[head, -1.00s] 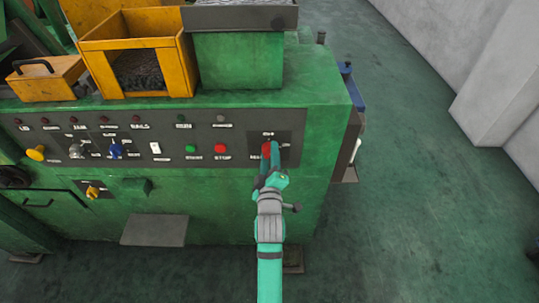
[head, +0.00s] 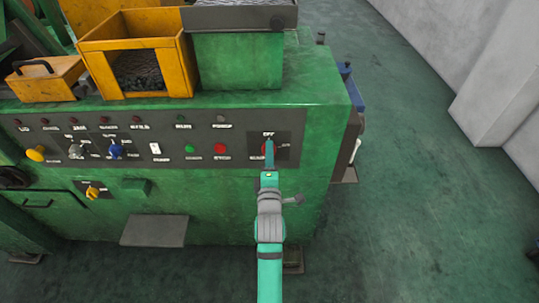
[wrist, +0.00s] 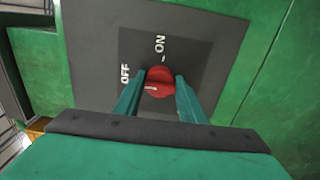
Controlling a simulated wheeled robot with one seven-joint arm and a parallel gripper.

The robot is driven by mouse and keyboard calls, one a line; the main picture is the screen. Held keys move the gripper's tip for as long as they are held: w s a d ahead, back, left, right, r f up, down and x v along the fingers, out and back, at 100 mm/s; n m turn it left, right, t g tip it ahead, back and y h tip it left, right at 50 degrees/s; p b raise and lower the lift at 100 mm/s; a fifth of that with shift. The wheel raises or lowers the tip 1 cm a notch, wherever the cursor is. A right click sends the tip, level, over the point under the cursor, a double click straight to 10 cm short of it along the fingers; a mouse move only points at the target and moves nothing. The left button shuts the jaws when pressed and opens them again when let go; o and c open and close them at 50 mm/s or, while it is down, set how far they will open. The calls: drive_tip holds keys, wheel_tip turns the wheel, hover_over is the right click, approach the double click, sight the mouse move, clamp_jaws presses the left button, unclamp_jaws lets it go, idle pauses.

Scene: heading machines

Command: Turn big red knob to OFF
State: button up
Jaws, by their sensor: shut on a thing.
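The big red knob (wrist: 158,77) sits on a dark square plate at the right end of the machine's control panel. In the wrist view it is between the two teal fingers of my gripper (wrist: 161,80), which is shut on it from both sides. A pale mark shows on the knob's near left part. The white ON label (wrist: 160,46) is above the knob and the OFF label (wrist: 125,73) is to its left in this view. In the head view my gripper (head: 268,152) mostly covers the knob.
A red button (head: 220,149) and a green button (head: 190,149) are left of the knob, with several other knobs and lamps beyond. A yellow bin (head: 138,55) stands on the machine above. Open floor (head: 430,190) lies to the right.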

drive_tip(key=shift+a, duration=0.1)
drive_tip(key=o, duration=1)
drive_tip(key=shift+o, duration=0.2)
drive_tip(key=s, duration=1.1)
drive_tip(key=shift+f, duration=0.1)
drive_tip(key=s+f+m+g, duration=0.1)
drive_tip(key=s+f+m, duration=0.35)
drive_tip(key=s, duration=0.45)
drive_tip(key=s+f+m, duration=0.4)
drive_tip(key=s+f, duration=0.2)
drive_tip(key=s, duration=0.3)
drive_tip(key=s+m+g, duration=0.1)
drive_tip(key=s+m, duration=0.8)
drive_tip(key=s, duration=1)
drive_tip(key=shift+r+m+g, duration=0.3)
drive_tip(key=shift+m, duration=0.05)
